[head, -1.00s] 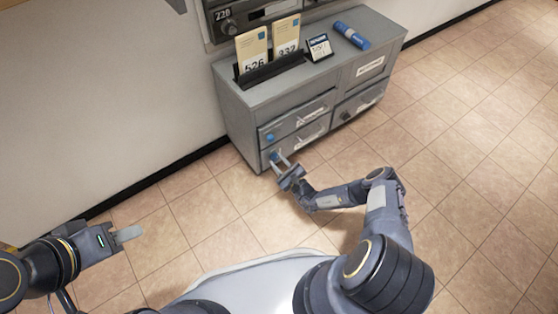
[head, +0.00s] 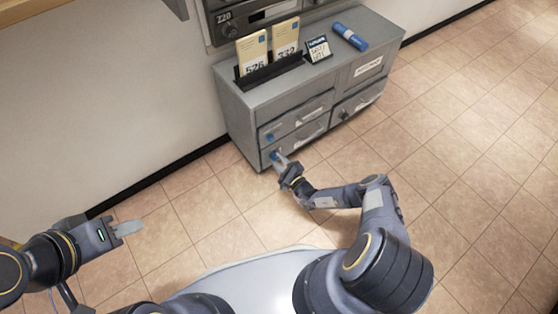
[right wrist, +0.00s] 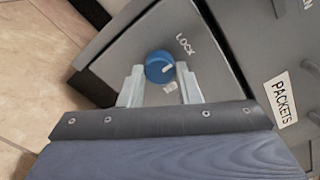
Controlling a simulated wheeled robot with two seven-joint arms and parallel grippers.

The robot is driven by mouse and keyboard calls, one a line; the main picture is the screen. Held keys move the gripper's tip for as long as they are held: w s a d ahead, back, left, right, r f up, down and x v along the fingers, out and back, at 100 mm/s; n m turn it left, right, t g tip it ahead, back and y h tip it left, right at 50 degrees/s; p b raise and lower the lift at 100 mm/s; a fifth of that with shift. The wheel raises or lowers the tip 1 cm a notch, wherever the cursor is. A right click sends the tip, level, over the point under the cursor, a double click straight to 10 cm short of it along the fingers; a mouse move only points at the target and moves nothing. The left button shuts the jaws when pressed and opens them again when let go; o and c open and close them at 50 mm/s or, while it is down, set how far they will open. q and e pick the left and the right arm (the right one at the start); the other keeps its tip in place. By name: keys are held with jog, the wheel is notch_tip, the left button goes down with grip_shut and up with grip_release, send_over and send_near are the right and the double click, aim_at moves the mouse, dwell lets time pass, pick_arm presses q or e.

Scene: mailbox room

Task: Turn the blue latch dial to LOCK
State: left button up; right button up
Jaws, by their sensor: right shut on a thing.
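The blue latch dial (right wrist: 159,66) is on the grey lower left drawer front, with a pale pointer mark on its face. The word LOCK (right wrist: 186,45) is printed up and to the right of it in the right wrist view. A second small label below the dial is too small to read. My right gripper (right wrist: 160,84) is shut on the dial, one finger on each side. In the head view the dial (head: 275,155) sits at the tips of my right gripper (head: 282,162).
Another blue dial (head: 270,137) sits on the drawer above. On the cabinet top (head: 245,97) stand a black rack (head: 270,73) with two numbered cards, a small dark sign (head: 318,48) and a blue cylinder (head: 351,36). The tiled floor around is clear.

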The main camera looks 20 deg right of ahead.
dwell(0.4)
jog(key=o, duration=1)
jog(key=shift+c, duration=0.2)
jog(key=p+v, duration=0.2)
jog(key=v, duration=0.6)
jog(key=shift+p, duration=0.35)
